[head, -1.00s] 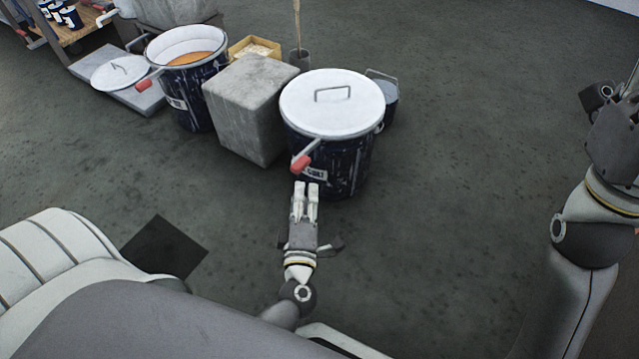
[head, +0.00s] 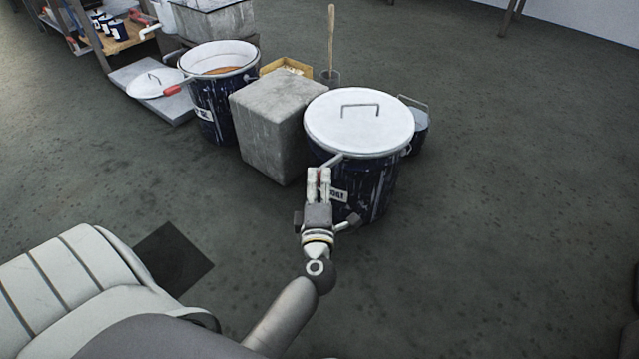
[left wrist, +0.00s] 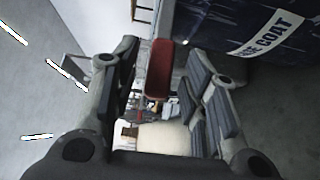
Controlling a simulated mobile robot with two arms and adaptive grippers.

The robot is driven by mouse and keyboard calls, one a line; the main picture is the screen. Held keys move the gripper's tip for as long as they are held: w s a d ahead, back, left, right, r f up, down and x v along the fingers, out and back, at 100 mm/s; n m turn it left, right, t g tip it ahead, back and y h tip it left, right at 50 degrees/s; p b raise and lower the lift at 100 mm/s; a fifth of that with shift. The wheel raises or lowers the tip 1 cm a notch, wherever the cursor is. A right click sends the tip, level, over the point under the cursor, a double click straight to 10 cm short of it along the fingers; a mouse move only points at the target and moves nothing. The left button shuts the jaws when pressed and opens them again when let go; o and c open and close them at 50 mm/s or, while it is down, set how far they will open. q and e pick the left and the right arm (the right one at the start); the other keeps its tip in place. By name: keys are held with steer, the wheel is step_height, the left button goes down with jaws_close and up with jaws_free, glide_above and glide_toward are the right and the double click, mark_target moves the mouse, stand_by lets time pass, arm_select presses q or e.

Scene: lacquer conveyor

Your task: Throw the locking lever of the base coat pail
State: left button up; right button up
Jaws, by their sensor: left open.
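The base coat pail (head: 365,185) is dark blue with a white lid (head: 360,120) on it. Its locking lever (head: 334,158) sticks out at the pail's near left rim. The red grip of the lever (left wrist: 159,68) shows between the fingers in the left wrist view, with the pail's label (left wrist: 265,36) at upper right. My left gripper (head: 319,172) is open, with its fingers on either side of the red grip. Whether a finger touches the grip I cannot tell. In the head view the fingers hide most of the grip. My right gripper is not in view.
A grey block (head: 275,125) stands close left of the pail. Beyond it is an open pail (head: 210,105) with orange contents and a red-gripped lever (head: 172,90). A small bucket (head: 417,128) stands behind the base coat pail. The floor to the right is clear.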

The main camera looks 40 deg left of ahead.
arm_select(q)
steer(key=shift+x, duration=0.9)
jaws_close()
